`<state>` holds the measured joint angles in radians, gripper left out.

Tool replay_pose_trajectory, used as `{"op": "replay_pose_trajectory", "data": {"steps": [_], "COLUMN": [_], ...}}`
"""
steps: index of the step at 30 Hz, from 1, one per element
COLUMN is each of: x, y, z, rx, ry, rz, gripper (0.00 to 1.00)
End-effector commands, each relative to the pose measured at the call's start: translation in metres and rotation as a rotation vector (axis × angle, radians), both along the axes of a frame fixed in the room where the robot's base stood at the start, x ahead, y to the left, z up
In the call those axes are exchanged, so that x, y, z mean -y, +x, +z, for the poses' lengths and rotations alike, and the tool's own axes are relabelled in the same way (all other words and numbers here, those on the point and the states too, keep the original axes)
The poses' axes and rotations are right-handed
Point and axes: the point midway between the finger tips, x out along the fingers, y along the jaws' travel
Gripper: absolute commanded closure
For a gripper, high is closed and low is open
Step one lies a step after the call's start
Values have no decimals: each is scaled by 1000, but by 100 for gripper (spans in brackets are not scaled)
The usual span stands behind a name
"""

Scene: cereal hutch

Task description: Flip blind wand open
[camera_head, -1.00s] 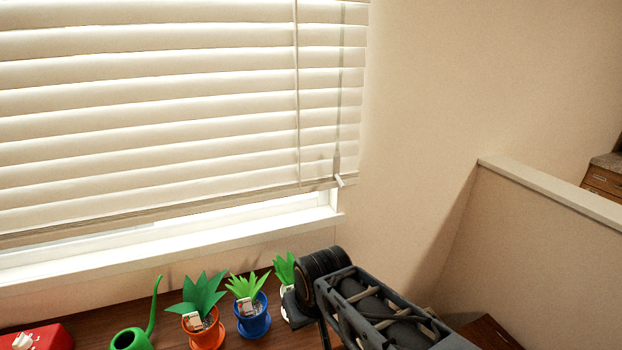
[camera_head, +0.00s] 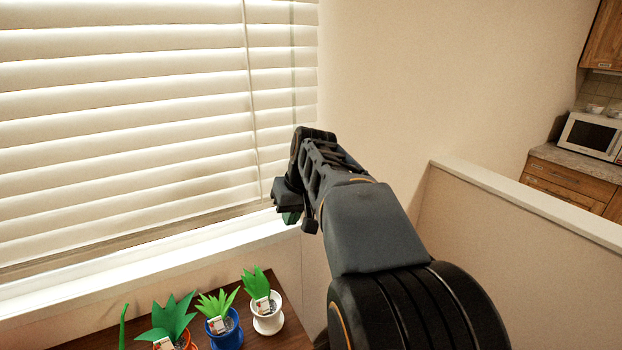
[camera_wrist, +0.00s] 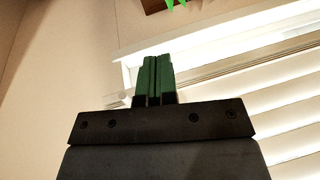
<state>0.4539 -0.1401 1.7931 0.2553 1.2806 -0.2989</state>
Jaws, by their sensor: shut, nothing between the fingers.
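The closed-looking white blind (camera_head: 120,110) covers the window at the left of the head view. A thin cord or rod (camera_head: 249,90) hangs down its front, and a grey strip (camera_head: 294,75) hangs near its right edge. I cannot tell for sure which is the wand. My gripper (camera_head: 290,217) is at the lower right corner of the blind and hides the lower end of the grey strip. In the wrist view its green fingertips (camera_wrist: 154,78) are together with nothing between them, over the blind's bottom rail (camera_wrist: 215,88). Contact cannot be told.
Potted plants in orange, blue (camera_head: 225,330) and white (camera_head: 267,315) pots stand on a brown tabletop (camera_head: 290,335) below the sill. A half wall (camera_head: 520,240) stands at the right, with a microwave (camera_head: 590,135) on a counter behind it.

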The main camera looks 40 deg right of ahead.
Motion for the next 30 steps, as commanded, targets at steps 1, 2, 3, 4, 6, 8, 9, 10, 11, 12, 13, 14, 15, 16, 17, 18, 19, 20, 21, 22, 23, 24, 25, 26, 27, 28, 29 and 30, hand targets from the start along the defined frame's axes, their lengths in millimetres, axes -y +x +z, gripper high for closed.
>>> {"op": "replay_pose_trajectory", "data": {"steps": [1,2,3,4,6,8,9,10,11,12,13,14,15,16,17,18,19,20,21,22,23,24,25,26,27,28,29,30], "x": [28,41,58,70,96,115,125,132,137,144,148,151,153,155,156,157,157,157,157,156,156,156,156,156,156,156,155,155], "y": [9,12,15,17,19,18,17,17,16,15,14,13,13,12,12,12,12,12,12,12,12,12,12,12,12,13,13,14], "z": [26,36,49,58,75,87,93,97,100,103,105,107,109,109,110,110,110,110,110,110,110,110,110,110,109,108,107,105], "rx": [10,16,26,35,53,69,76,84,89,95,98,102,106,107,108,108,109,110,110,110,110,109,109,109,108,108,108,108], "ry": [22,36,50,61,81,92,98,102,105,108,109,111,112,114,114,114,114,114,114,114,114,114,114,113,114,114,114,114], "rz": [-24,-30,-37,-39,-44,-45,-44,-45,-44,-43,-43,-41,-40,-40,-39,-38,-38,-37,-37,-37,-37,-38,-38,-39,-38,-38,-38,-38], "gripper": [100,100,100,100,100,100,100,100,100,100,100,100,100,100,100,100,100,100,100,100,100,100,100,100,100,100,100,100]}}
